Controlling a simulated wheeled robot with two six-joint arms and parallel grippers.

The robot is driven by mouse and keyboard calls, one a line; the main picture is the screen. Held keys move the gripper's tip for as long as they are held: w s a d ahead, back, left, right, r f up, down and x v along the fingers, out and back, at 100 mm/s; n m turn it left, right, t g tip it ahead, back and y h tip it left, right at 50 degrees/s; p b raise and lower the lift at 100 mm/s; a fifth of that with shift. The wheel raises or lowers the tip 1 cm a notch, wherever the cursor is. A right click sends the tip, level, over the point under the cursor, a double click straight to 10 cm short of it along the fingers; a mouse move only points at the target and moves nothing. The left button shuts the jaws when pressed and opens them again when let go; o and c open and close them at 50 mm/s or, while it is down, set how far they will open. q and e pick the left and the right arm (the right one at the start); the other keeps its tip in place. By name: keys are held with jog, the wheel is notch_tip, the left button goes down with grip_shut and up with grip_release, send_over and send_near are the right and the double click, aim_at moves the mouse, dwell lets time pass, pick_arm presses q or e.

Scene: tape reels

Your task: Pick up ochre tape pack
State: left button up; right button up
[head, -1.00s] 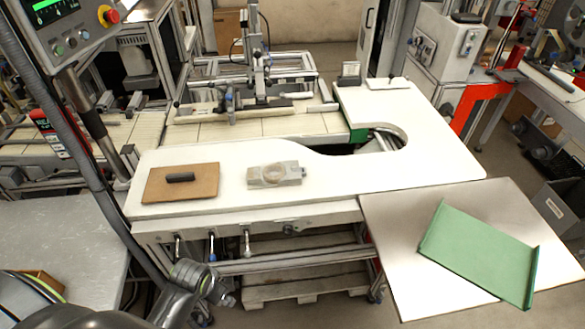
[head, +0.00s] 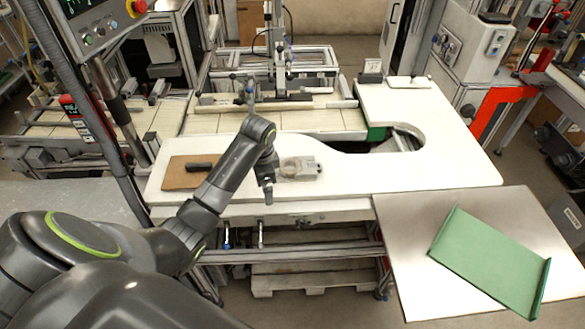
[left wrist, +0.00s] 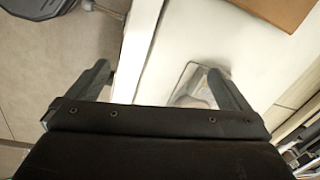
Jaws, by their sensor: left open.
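A pale tan ring (head: 290,166), which may be the ochre tape pack, lies on a grey fixture block (head: 309,169) on the white worktop; its colour is hard to tell. My left gripper (head: 268,196) hangs fingers down above the worktop's front edge, just left of and in front of the block. In the left wrist view my left gripper (left wrist: 156,70) is open, with nothing between its fingers. The grey block (left wrist: 190,84) shows there behind the right finger, and that finger hides part of it. My right gripper is not in view.
A brown board (head: 180,174) with a dark cylinder (head: 199,166) lies to the left, partly behind my left arm. A green tray (head: 490,262) lies on the metal side table (head: 404,230) at right. The white worktop (head: 420,178) is clear right of the block.

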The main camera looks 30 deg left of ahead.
pick_arm(q)
jog(key=w+a+r+m+g, duration=0.1)
jog(key=w+a+r+m, duration=0.15)
jog(key=w+r, duration=0.8)
jog(key=b, duration=1.2)
send_near(293, 169)
jog(key=shift+m+h, duration=0.25)
jog(key=shift+h, duration=0.15)
jog(key=a+f, duration=0.1)
jog(key=a, duration=0.1)
jog(key=s+a+f, duration=0.1)
jog(key=a+f, duration=0.2)
jog(key=a, duration=0.1)
jog(key=shift+s+a+f, duration=0.2)
jog(key=shift+s+f, duration=0.05)
jog(key=shift+f, duration=0.35)
jog(key=shift+f+p, duration=0.3)
jog(key=shift+f, duration=2.05)
jog(key=c, duration=1.1)
jog(key=shift+r, duration=0.1)
jog(key=shift+c, duration=0.2)
